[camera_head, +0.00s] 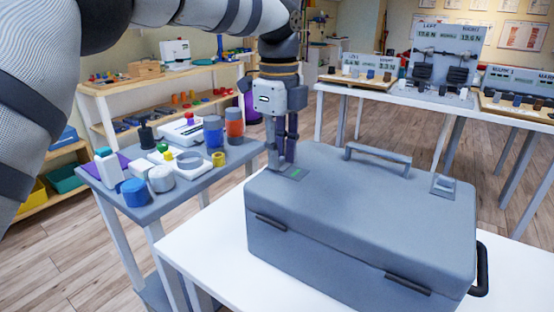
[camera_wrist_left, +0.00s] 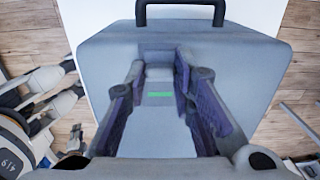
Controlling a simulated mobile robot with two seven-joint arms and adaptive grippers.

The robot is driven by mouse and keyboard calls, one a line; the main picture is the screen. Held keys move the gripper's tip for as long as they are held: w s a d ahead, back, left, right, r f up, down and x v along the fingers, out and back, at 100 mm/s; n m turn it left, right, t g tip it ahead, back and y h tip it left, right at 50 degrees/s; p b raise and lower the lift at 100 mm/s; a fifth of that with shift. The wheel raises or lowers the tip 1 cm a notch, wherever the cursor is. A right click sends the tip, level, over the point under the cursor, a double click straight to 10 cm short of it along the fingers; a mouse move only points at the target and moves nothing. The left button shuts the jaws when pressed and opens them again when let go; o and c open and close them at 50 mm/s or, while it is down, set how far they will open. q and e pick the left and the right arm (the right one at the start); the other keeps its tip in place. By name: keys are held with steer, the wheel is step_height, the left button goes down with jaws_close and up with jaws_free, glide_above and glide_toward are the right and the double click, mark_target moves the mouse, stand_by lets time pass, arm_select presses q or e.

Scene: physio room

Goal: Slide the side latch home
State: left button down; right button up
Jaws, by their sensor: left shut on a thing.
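A large grey case (camera_head: 360,215) with a carry handle on its lid stands closed on a white table. A side latch (camera_head: 292,174) with a green mark is at the left end of the lid. My left gripper (camera_head: 280,166) points down onto this latch from above. In the left wrist view, the latch (camera_wrist_left: 160,96) shows its green strip, and the gripper's fingers (camera_wrist_left: 160,66) are on either side of its raised grey slider, shut on it. The exact finger contact is hard to see. A second latch (camera_head: 445,186) is at the lid's right end.
A small grey table (camera_head: 205,172) with jars, cups and bottles stands close on the left. A wooden shelf unit (camera_head: 150,85) is behind it. White tables (camera_head: 420,98) with trays and display boards stand at the back right. The lid's middle is clear around the handle (camera_head: 378,150).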

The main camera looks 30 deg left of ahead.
arm_select(q)
steer(key=shift+w+d, duration=0.1)
steer(key=shift+w, duration=0.05)
steer(key=c, duration=1.4)
jaws_free()
steer(key=shift+o, duration=0.2)
step_height(320, 180, up, 12)
